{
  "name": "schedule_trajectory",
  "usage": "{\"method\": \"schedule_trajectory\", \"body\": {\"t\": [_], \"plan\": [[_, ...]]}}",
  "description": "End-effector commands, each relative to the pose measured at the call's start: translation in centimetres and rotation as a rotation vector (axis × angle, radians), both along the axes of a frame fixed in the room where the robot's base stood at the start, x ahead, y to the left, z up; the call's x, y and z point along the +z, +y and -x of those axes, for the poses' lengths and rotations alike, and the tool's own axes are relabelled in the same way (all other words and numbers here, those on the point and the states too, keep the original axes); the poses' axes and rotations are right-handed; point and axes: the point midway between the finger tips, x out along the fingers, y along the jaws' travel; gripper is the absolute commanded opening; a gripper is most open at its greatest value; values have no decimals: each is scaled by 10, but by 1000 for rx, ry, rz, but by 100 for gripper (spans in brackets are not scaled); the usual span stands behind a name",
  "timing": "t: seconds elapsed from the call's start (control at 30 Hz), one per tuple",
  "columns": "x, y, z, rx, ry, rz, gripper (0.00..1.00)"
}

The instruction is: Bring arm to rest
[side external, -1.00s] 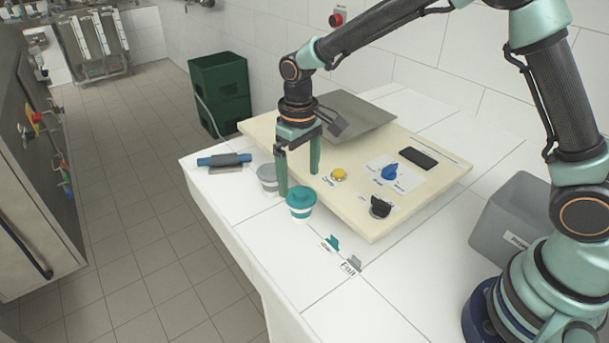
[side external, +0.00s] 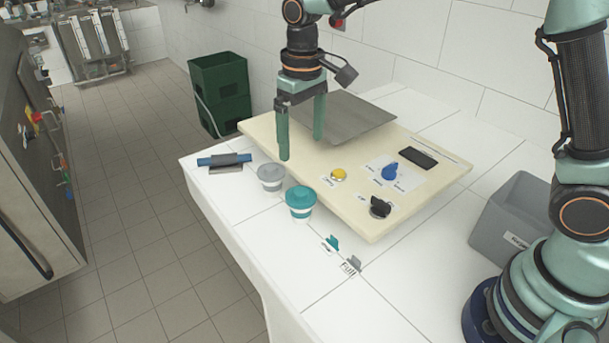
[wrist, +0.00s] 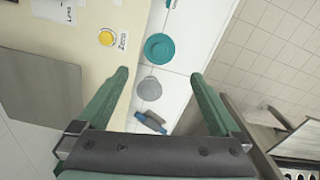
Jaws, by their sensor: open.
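My gripper (side external: 301,132) is open and empty, with its two green fingers pointing down above the far left part of the cream board (side external: 372,232). In the wrist view the two fingers of my gripper (wrist: 165,80) are spread wide with nothing between their pads. A teal-lidded cup (side external: 300,203) stands upright on the white table in front of the board. A grey-lidded cup (side external: 270,177) stands beside it, further left. Both lids show from above in the wrist view, the teal one (wrist: 159,49) and the grey one (wrist: 149,88). My gripper is apart from both cups.
The board carries a grey plate (side external: 345,118), a yellow button (side external: 339,174), a blue knob (side external: 389,171) and a black knob (side external: 380,207). A blue tool (side external: 224,160) lies at the table's left corner. A grey bin (side external: 508,222) stands right. The front of the table is mostly clear.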

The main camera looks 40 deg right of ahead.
Motion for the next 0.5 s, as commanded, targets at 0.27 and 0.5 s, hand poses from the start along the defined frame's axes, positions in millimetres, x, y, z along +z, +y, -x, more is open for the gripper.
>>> {"method": "schedule_trajectory", "body": {"t": [0.27, 0.5], "plan": [[48, -42, 36, -55, -136, -30, 100], [70, -79, 82, -109, -268, -46, 100]]}}
